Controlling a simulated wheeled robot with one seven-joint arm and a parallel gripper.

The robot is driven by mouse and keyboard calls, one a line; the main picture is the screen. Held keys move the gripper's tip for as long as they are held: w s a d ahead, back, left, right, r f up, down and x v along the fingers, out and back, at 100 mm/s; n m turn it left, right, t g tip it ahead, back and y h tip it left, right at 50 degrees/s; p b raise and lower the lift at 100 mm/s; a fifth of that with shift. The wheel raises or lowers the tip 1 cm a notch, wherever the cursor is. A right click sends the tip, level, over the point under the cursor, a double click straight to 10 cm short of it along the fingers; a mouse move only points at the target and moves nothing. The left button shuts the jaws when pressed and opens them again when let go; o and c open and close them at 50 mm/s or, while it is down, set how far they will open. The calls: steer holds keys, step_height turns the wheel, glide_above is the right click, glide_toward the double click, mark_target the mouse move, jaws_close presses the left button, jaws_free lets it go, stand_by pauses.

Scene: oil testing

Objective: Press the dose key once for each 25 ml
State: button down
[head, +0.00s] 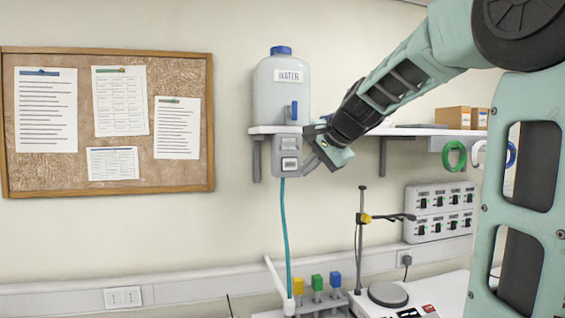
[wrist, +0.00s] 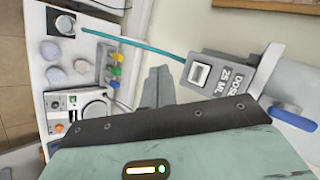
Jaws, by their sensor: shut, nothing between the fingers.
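The grey dosing unit (head: 287,173) hangs at the shelf's left end, under the water container (head: 281,90). In the wrist view the unit (wrist: 228,72) is marked "DOSE 25 ML". Its pale dose key shows in the head view (head: 289,164) and in the wrist view (wrist: 199,74). My gripper (head: 309,162) is at the unit's right side in the head view. Its grey fingers are together in the wrist view (wrist: 158,78), apart from the key in that picture. Whether they touch the unit's side, I cannot tell. A teal hose (head: 286,230) runs down from the unit.
The shelf (head: 405,131) holds small boxes (head: 453,117) at the right. Below are a stand (head: 361,235), a hotplate (head: 388,294) and a rack with coloured caps (head: 317,283). A switch panel (head: 440,212) and a cork board (head: 108,188) are on the wall.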

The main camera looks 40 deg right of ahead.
mark_target(297, 162)
steer(key=shift+d+r, duration=0.1)
stand_by(0.3)
steer(key=shift+w+d+p, duration=0.4)
steer(key=shift+w+d, duration=0.25)
steer(key=shift+w, duration=0.65)
steer(key=shift+w+d+p, duration=0.35)
steer(key=shift+w+d, duration=0.25)
steer(key=shift+w, duration=0.75)
steer(key=shift+w+d+p, duration=0.4)
steer(key=shift+w+d, duration=0.25)
steer(key=shift+w, duration=0.65)
steer(key=shift+w, duration=0.1)
steer(key=shift+w+d, duration=0.2)
steer(key=shift+w, duration=0.1)
steer(key=shift+w+d, duration=0.2)
steer(key=shift+w, duration=0.25)
steer(key=shift+s, duration=0.1)
steer(key=shift+s+a, duration=0.4)
steer(key=shift+s, duration=0.35)
